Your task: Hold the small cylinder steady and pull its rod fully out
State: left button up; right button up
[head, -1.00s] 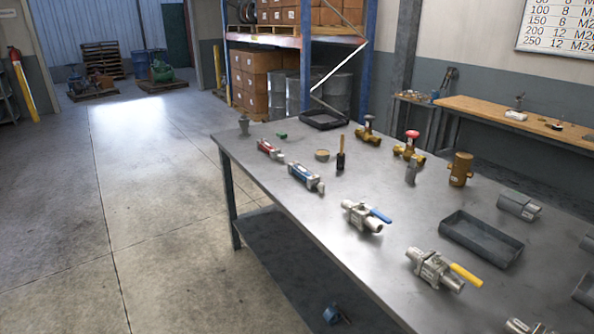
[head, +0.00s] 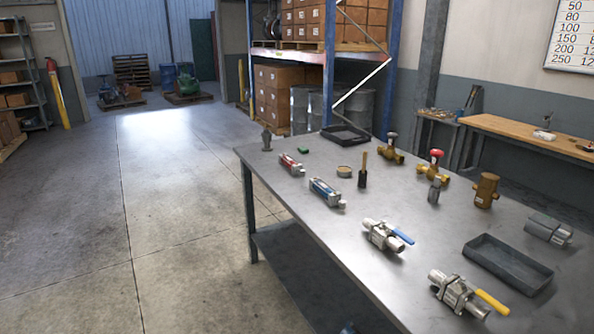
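Two small cylinders lie on the grey metal table (head: 300,222). The red cylinder (head: 291,164) is near the table's far left edge. The blue cylinder (head: 326,193) lies a little nearer and to its right. Both have silver ends. Their rods look short or drawn in, but they are too small to tell clearly. I cannot tell which one the task means. Neither of my grippers is in view, and nothing touches either cylinder.
Ball valves with a blue handle (head: 387,235) and a yellow handle (head: 462,296) lie nearer. A dark tray (head: 508,277) is at the right, another tray (head: 345,136) at the back. A brush (head: 363,172) stands near the blue cylinder. Open floor (head: 180,200) lies left of the table.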

aim_at(283, 158)
jog(key=z, duration=0.6)
jog(key=i+j+z, duration=0.35)
jog(key=j+z, duration=0.15)
jog(key=j, duration=0.15)
jog(key=i+j+z, duration=0.1)
jog(key=j+z, duration=0.15)
jog(key=j, duration=0.15)
jog(key=i+j+z, duration=0.1)
jog(key=j+z, duration=0.15)
jog(key=j, duration=0.15)
